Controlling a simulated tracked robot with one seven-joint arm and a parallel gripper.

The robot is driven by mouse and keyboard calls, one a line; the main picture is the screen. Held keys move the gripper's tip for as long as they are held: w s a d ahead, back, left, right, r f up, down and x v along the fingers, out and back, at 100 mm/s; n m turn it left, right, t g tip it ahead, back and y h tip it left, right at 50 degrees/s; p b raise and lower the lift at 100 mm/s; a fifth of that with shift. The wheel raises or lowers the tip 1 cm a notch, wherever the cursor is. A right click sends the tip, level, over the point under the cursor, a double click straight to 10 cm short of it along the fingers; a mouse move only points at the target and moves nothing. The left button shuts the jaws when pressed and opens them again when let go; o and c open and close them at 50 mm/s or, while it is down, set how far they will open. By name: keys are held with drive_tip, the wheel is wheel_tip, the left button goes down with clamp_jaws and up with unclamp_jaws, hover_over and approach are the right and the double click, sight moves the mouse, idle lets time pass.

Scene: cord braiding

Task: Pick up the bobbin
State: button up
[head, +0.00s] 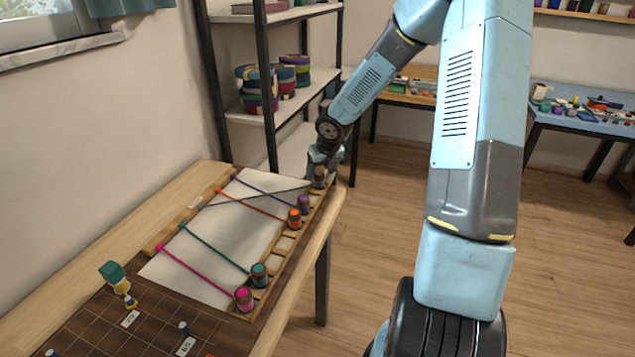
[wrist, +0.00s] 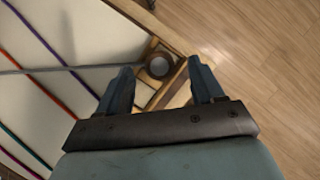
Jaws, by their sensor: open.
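A grey-brown bobbin (head: 319,177) stands in the far end of the wooden slotted rack (head: 275,259), with a grey cord (head: 260,195) running from it across the white board. In the wrist view the round top of this bobbin (wrist: 159,66) shows just beyond and between my fingertips. My gripper (head: 319,163) is above this bobbin, pointing down, open and empty; in the wrist view its two dark blue fingers (wrist: 161,76) are spread apart. Purple (head: 304,204), orange (head: 294,218), teal (head: 259,275) and magenta (head: 244,299) bobbins stand along the same rack.
Coloured cords cross the white board (head: 215,240) on the wooden table (head: 60,285). A brown gridded mat (head: 110,325) with small pegs and number tags lies at the near end. A shelf unit (head: 262,90) stands close behind the arm. Open floor (head: 390,200) lies right of the table.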

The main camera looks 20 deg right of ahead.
sight(320, 174)
drive_tip(key=shift+x, duration=1.85)
drive_tip(key=shift+c, duration=0.3)
drive_tip(key=c, duration=1.1)
drive_tip(key=shift+w+r, duration=0.1)
drive_tip(key=shift+r, duration=0.45)
wheel_tip(320, 174, up, 2)
drive_tip(key=shift+s+a+r, duration=0.35)
drive_tip(key=shift+s+r, duration=1.3)
drive_tip(key=shift+s, duration=0.65)
drive_tip(key=shift+s+a+r, duration=0.4)
drive_tip(key=shift+s+r, duration=1.25)
drive_tip(key=shift+s, duration=0.6)
drive_tip(key=shift+s+a+r, duration=0.35)
drive_tip(key=shift+s+r, duration=1.3)
drive_tip(key=shift+s, duration=0.65)
